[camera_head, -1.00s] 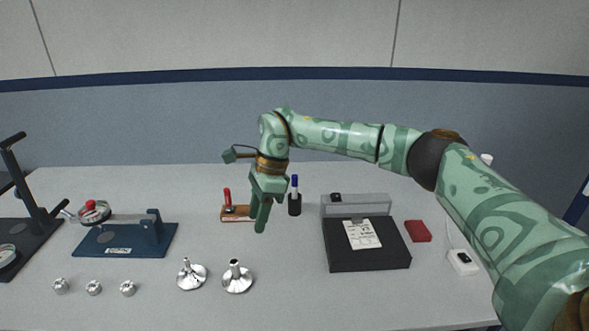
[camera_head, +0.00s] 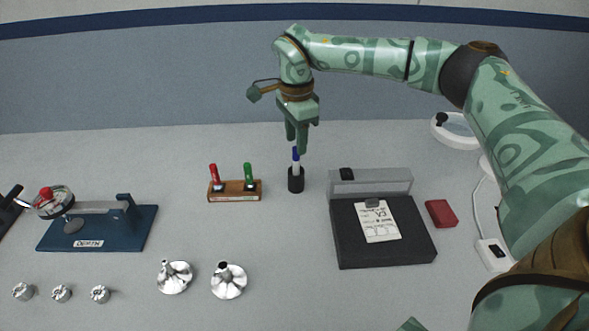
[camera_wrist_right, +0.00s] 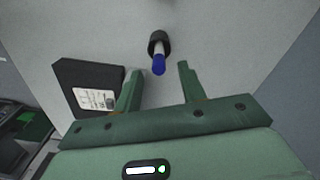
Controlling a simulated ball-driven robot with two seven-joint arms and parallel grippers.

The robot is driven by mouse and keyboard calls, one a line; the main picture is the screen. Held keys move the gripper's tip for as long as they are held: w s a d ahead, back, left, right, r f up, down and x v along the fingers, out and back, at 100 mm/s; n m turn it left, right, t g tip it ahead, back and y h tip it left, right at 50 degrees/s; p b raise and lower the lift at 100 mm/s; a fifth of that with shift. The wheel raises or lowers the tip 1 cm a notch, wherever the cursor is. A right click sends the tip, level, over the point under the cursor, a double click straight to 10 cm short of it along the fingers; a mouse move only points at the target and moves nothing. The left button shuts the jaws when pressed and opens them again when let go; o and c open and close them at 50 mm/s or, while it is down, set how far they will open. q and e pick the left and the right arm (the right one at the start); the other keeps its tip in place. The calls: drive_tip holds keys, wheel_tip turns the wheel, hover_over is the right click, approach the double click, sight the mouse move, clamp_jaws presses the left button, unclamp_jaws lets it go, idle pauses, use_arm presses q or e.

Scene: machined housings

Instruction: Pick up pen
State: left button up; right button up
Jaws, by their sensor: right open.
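A pen with a blue cap and white body (camera_head: 296,158) stands upright in a small black cup (camera_head: 296,181) on the table. My right gripper (camera_head: 297,143) is open and empty, pointing down just above the pen, with its fingertips close to the cap. In the right wrist view, the blue cap (camera_wrist_right: 159,66) lies in the gap between the two open fingers (camera_wrist_right: 158,73), apart from both. The black cup (camera_wrist_right: 157,38) is just beyond it. My left gripper is not in view.
Silver funnel-like parts (camera_head: 228,282) and a blue depth stand (camera_head: 60,240) are further left.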

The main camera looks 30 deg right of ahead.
sight(296, 159)
wheel_tip(296, 159, down, 2)
drive_tip(key=shift+s+f, duration=0.1)
wheel_tip(296, 159, down, 5)
drive_tip(key=shift+r+b, duration=0.2)
drive_tip(key=shift+b, duration=1.05)
drive_tip(key=shift+r, duration=0.15)
clamp_jaws()
